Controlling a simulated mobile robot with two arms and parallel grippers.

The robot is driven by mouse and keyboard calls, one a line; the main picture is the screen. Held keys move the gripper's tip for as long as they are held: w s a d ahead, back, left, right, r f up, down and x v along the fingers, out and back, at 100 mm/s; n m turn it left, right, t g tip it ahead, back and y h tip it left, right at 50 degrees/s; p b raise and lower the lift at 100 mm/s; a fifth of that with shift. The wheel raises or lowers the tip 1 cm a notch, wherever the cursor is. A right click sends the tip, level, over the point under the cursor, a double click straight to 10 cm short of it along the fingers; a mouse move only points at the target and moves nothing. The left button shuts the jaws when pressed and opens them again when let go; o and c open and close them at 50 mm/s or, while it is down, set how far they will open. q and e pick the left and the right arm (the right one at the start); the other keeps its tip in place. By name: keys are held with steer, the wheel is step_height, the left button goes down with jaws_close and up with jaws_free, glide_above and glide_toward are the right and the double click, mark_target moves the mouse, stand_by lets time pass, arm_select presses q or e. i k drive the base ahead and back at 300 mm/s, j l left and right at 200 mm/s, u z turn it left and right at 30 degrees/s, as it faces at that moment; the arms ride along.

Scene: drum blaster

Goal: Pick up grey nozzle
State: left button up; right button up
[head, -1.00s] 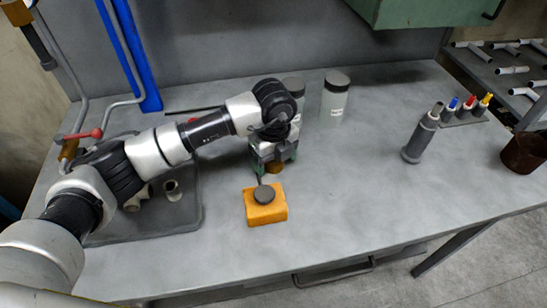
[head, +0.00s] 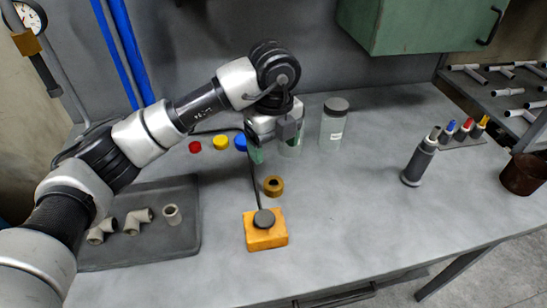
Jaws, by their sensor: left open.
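No part is clearly marked as the grey nozzle. A dark grey upright cylinder (head: 420,160) with a paler tip stands on the right of the bench, and small grey pipe fittings (head: 138,220) lie on the dark tray at the left. My right gripper is not in view.
An orange block (head: 266,237) with a dark round knob stands at front centre, a black cable behind it. Red, yellow and blue caps (head: 221,143) lie at the back. A lidded jar (head: 333,124) stands behind. The bench between block and grey cylinder is clear.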

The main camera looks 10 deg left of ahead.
mark_target(432, 138)
steer(key=k, duration=1.5)
